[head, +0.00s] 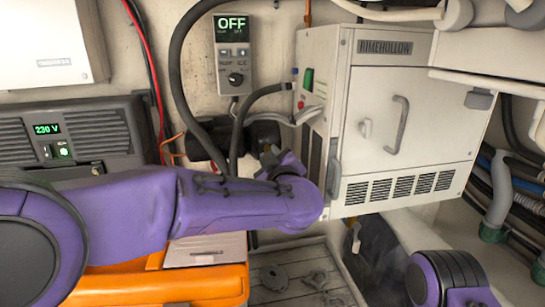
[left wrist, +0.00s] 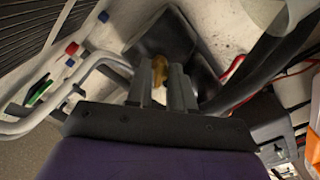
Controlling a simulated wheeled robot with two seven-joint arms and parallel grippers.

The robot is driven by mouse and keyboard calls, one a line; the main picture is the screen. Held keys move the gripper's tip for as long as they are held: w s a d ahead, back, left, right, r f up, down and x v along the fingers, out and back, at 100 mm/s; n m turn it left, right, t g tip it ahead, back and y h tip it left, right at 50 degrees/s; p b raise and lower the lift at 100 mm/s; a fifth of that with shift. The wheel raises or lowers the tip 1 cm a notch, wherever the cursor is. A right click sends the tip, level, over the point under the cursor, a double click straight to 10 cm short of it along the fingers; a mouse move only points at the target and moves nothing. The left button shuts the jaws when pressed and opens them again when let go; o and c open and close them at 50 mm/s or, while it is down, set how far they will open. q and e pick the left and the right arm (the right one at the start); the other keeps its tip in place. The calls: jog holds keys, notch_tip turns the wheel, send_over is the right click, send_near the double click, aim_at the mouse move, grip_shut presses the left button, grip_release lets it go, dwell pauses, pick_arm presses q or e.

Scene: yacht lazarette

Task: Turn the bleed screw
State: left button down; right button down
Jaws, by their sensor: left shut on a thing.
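The bleed screw (left wrist: 159,67) shows in the left wrist view as a small brass-coloured piece in front of a dark block. My left gripper (left wrist: 168,80) is shut on it, with one finger on each side. The fingers hide part of the screw, so its turn angle cannot be read. In the head view my purple left arm reaches in from the left and ends just left of the white cabinet, and it hides the screw. My right arm shows at the lower right of the head view, but its gripper is not in view.
The white cabinet (head: 385,128) with a handle stands right of my left arm. A control panel (head: 233,52) reading OFF hangs on the wall. Dark hoses (head: 180,80) run close to my left wrist. An orange case (head: 205,283) lies below the arm.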

pick_arm(q)
jog(key=shift+w+a+r+m, duration=0.1)
jog(key=shift+r+m, duration=0.1)
jog(key=shift+m, duration=1.65)
jog(key=shift+a+r+m, duration=0.1)
jog(key=shift+r+m, duration=0.05)
jog(key=shift+m, duration=1.7)
jog(key=c, duration=1)
grip_release()
jog(key=shift+d+f, duration=0.1)
jog(key=shift+f, duration=0.1)
